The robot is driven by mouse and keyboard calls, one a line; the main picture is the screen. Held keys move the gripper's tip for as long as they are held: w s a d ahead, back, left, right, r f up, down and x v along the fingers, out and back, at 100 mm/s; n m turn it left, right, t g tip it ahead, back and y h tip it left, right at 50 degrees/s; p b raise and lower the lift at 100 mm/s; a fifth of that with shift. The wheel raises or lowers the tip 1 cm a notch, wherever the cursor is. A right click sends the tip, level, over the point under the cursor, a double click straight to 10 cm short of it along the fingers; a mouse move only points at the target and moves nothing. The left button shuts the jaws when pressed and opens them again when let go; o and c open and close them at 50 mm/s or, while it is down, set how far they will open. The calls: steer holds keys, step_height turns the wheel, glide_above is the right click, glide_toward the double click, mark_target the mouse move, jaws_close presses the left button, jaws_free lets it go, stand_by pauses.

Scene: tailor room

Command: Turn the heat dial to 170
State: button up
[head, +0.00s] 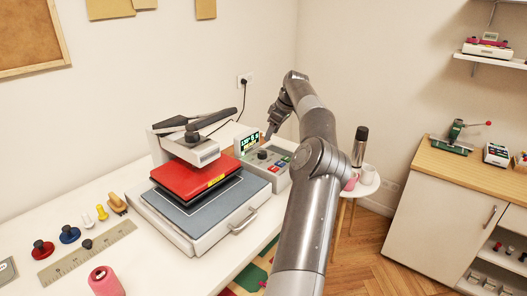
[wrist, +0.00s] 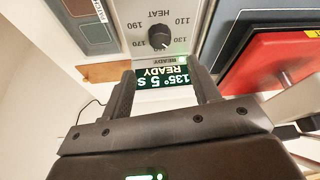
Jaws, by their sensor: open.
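The heat dial (wrist: 160,38) is a black knob on a pale grey panel, seen upside down in the wrist view. Labels 110, 130, 170 and 190 surround it. A small pale mark on the knob lies between 130 and 170; its exact direction is hard to tell. The green display (wrist: 163,77) below it in that view reads 135°, 5 s, READY. In the head view the dial (head: 262,155) sits on the control box (head: 279,178) right of the heat press. My gripper (wrist: 160,67) is open and empty, its fingers apart near the dial, not around it. It also shows in the head view (head: 270,134).
The heat press has a red upper plate (head: 203,176), a grey lower bed (head: 195,212) and a dark handle (head: 200,121) close to the control box.

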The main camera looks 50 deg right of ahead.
mark_target(262, 152)
steer(key=x, duration=1)
steer(key=shift+c, duration=0.4)
steer(key=c, duration=0.9)
